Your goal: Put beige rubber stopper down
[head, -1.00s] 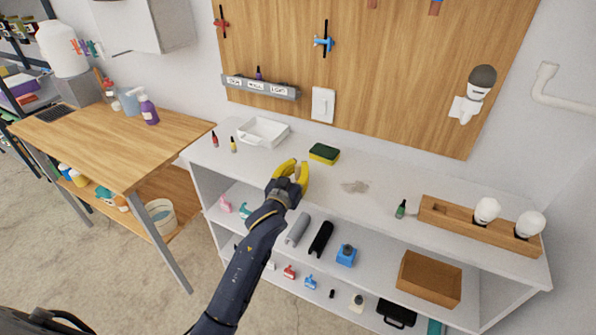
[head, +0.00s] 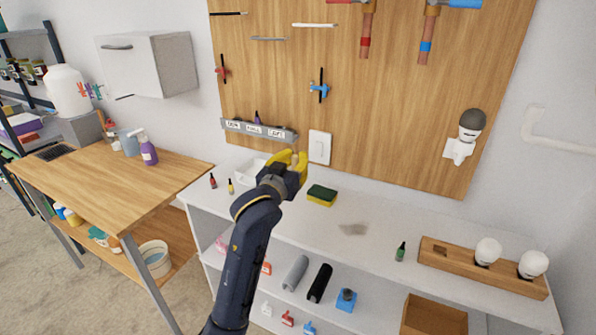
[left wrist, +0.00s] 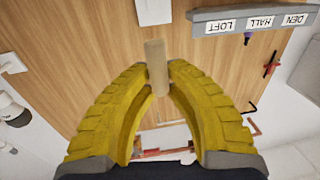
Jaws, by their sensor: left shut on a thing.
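My left gripper (head: 292,157) has yellow fingers and is held in the air at the back of the white shelf unit, in front of the wooden pegboard. The left wrist view shows its fingertips shut on the beige rubber stopper (left wrist: 156,66), a short pale cylinder that sticks out past the tips. In the head view the stopper is too small to make out clearly against the fingers. The grey labelled rack (head: 258,130) is on the board just left of the gripper; it also shows in the left wrist view (left wrist: 212,28). My right gripper is out of view.
On the white top (head: 375,210) are a yellow-green sponge (head: 321,196), a green bottle (head: 400,252), a wooden block (head: 455,260) with white bulbs, and small red and yellow bottles. A white tray (head: 250,171) is partly hidden behind my gripper. The middle of the top is mostly clear.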

